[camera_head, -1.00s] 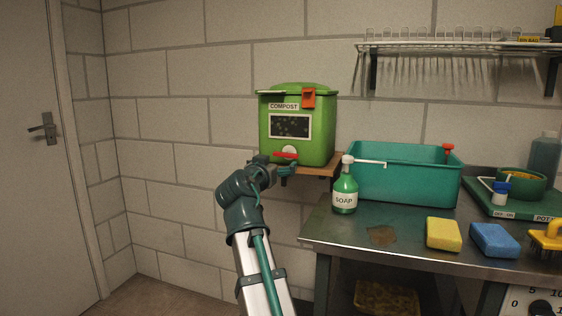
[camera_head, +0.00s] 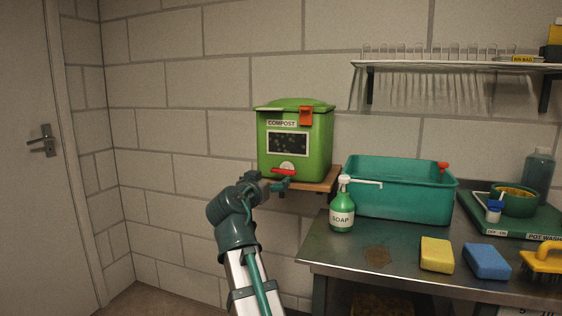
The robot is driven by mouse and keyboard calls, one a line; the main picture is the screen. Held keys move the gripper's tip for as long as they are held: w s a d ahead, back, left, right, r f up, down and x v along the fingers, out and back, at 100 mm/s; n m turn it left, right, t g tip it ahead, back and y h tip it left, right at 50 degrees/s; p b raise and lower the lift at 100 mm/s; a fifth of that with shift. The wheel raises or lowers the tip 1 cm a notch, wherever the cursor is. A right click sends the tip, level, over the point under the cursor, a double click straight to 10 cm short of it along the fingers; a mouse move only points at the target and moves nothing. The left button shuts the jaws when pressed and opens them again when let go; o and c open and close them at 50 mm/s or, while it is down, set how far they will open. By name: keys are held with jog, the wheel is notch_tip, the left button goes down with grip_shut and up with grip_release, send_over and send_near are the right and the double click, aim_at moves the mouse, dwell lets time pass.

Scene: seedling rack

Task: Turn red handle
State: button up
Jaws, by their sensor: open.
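A red handle (camera_head: 283,172) sits low on the front of the green compost bin (camera_head: 310,148), just below a round pale disc. The handle lies roughly level. My gripper (camera_head: 279,185) is open at the bin's lower front, just below and beside the handle. I cannot tell whether it touches the handle. The fingers are small and partly merge with the arm in this view.
The bin stands on a wooden wall shelf (camera_head: 325,184). A green soap bottle (camera_head: 342,214) and a teal basin (camera_head: 395,195) stand to the right on the metal bench (camera_head: 330,250). An orange latch (camera_head: 306,117) is at the bin's upper front.

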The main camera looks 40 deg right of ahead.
aim_at(282, 171)
jog(key=w+d+n+p, duration=0.1)
jog(key=d+n+p, duration=0.2)
jog(key=n, duration=0.9)
jog(key=w+d+n+p, duration=0.2)
jog(key=d+n+p, duration=0.1)
jog(key=n+p, duration=0.5)
jog(key=w+d+n+p, duration=0.2)
jog(key=n+p, duration=0.4)
jog(key=n, duration=0.9)
jog(key=shift+d+n+p, duration=0.3)
jog(key=shift+d+p, duration=0.05)
jog(key=shift+d, duration=0.45)
